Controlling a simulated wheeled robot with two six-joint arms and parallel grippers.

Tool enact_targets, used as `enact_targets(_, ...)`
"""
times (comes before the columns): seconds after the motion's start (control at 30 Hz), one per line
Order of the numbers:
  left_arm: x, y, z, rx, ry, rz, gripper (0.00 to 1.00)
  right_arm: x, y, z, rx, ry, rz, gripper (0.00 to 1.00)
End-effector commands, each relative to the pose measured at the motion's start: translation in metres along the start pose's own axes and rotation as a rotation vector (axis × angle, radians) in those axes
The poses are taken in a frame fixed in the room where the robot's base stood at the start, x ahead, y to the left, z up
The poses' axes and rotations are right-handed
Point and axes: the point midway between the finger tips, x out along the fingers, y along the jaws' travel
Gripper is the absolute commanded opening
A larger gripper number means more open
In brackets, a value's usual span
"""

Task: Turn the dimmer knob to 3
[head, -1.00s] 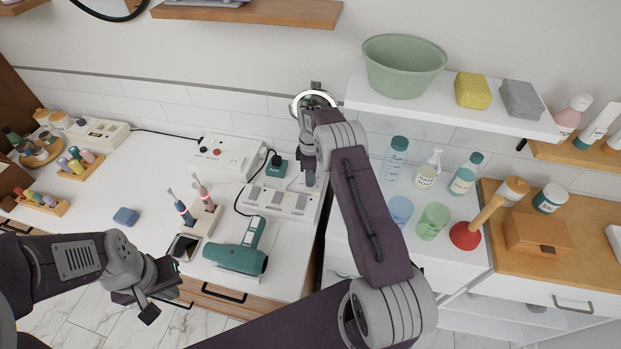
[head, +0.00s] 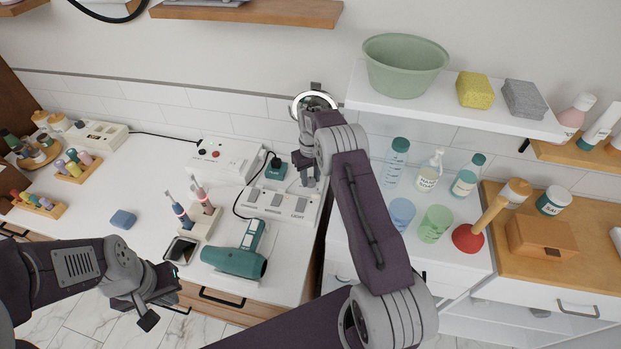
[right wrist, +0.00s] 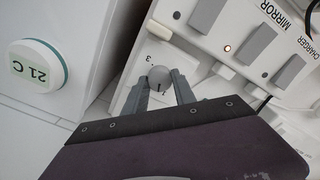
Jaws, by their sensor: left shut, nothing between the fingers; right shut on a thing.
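The dimmer knob (right wrist: 160,78) is a small round grey knob with a dark mark on its face, in the right wrist view. My right gripper (head: 304,172) is over the right end of the white switch panel (head: 272,203). Its two fingers are closed on opposite sides of the knob. In the head view the knob is hidden by the gripper. My left gripper (head: 152,302) is shut and empty, in front of the counter's edge.
Grey rocker switches (right wrist: 257,43) labelled MIRROR and CHARGER sit close to the right gripper. A round dial reading 21 C (right wrist: 38,66) is nearby. A white shelf (head: 440,108) is at right.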

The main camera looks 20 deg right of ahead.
Motion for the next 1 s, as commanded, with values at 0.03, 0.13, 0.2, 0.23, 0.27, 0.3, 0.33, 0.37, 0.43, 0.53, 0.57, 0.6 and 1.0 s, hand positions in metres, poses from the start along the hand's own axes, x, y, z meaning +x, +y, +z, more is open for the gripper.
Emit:
enact_targets(0.03,0.0005,0.0,0.0001,0.0,0.0,0.0,0.0,-0.0006,0.0005,-0.0005,0.043,0.002,0.001,0.0)
enact_targets(0.13,0.0009,0.0,0.0001,0.0,0.0,0.0,0.0,-0.0007,0.0006,-0.0005,0.138,0.002,0.001,0.0)
enact_targets(0.2,0.0011,0.0,0.0001,0.0,0.0,0.0,0.0,-0.0008,0.0007,-0.0005,0.204,0.002,0.001,0.0)
enact_targets(0.23,0.0012,0.0,0.0001,0.0,0.0,0.0,0.0,-0.0008,0.0008,-0.0006,0.233,0.002,0.001,0.0)
enact_targets(0.27,0.0013,0.0,0.0001,0.0,0.0,0.0,0.0,-0.0008,0.0008,-0.0006,0.261,0.002,0.001,0.0)
enact_targets(0.3,0.0014,0.0,0.0002,0.0,0.0,0.0,0.0,-0.0009,0.0008,-0.0006,0.299,0.002,0.001,0.0)
enact_targets(0.33,0.0015,0.0,0.0001,0.0,0.0,0.0,0.0,-0.0009,0.0008,-0.0006,0.327,0.003,0.001,0.0)
enact_targets(0.37,0.0016,0.0,0.0002,0.0,0.0,0.0,0.0,-0.0009,0.0009,-0.0006,0.356,0.003,0.001,0.0)
enact_targets(0.43,0.0018,0.0,0.0002,0.0,0.0,0.0,0.0,-0.001,0.0009,-0.0006,0.422,0.003,0.001,0.0)
enact_targets(0.53,0.002,-0.0001,0.0002,0.0,0.0,0.0,0.0,-0.001,0.001,-0.0006,0.517,0.003,0.001,0.0)
enact_targets(0.57,0.002,-0.0001,0.0002,0.0,0.0,0.0,0.0,-0.001,0.0011,-0.0006,0.546,0.003,0.001,0.0)
enact_targets(0.6,0.0021,0.0,0.0002,0.0,0.0,0.0,0.0,-0.0011,0.0011,-0.0006,0.583,0.003,0.001,0.0)
enact_targets(1.0,0.0025,-0.0001,0.0002,0.0,0.0,0.0,0.0,-0.0013,0.0014,-0.0005,0.963,0.004,0.0,0.0)
